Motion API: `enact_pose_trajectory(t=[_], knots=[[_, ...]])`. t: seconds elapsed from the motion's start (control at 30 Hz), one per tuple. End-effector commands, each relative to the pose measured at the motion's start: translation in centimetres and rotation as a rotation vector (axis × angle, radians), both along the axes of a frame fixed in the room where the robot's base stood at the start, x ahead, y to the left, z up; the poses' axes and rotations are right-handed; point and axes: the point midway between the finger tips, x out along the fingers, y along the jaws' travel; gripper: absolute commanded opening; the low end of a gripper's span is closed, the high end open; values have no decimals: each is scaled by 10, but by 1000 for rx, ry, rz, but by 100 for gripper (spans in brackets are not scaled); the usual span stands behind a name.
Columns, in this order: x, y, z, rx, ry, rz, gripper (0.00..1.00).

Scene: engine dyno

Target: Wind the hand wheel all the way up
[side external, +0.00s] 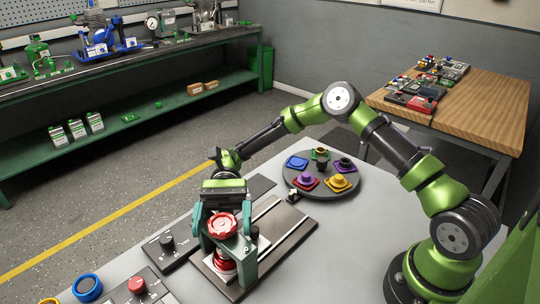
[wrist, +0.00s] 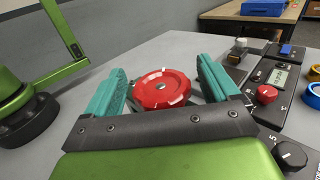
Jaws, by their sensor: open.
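The red hand wheel (side external: 222,224) sits on top of a fixture on a dark base plate (side external: 285,232), with another red part (side external: 224,266) below it. My gripper (side external: 222,236) reaches down over the fixture, with its teal fingers on either side of the wheel. In the wrist view, the red wheel (wrist: 162,88) lies between the two spread fingers of my gripper (wrist: 161,70). The gripper is open, and a gap seems to show beside the wheel's rim.
A round grey tray (side external: 312,191) with several coloured parts stands behind the fixture. A panel with a black knob (side external: 167,242) and one with a red knob (side external: 137,285) are at the left. A blue ring (side external: 87,287) lies farther left. The grey tabletop at right is mostly clear.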

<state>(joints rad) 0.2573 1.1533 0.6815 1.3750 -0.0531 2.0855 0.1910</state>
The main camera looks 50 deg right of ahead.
Motion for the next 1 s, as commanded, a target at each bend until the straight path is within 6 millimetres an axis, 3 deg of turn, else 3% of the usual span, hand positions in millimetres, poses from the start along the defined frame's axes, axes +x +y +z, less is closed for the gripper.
enact_pose_trajectory(t=[0.17, 0.6, 1.0], knots=[[14, -13, -1, 1, -3, -4, 88], [72, -70, 0, 3, 0, -3, 88], [86, -84, 0, 1, 1, -3, 88]])
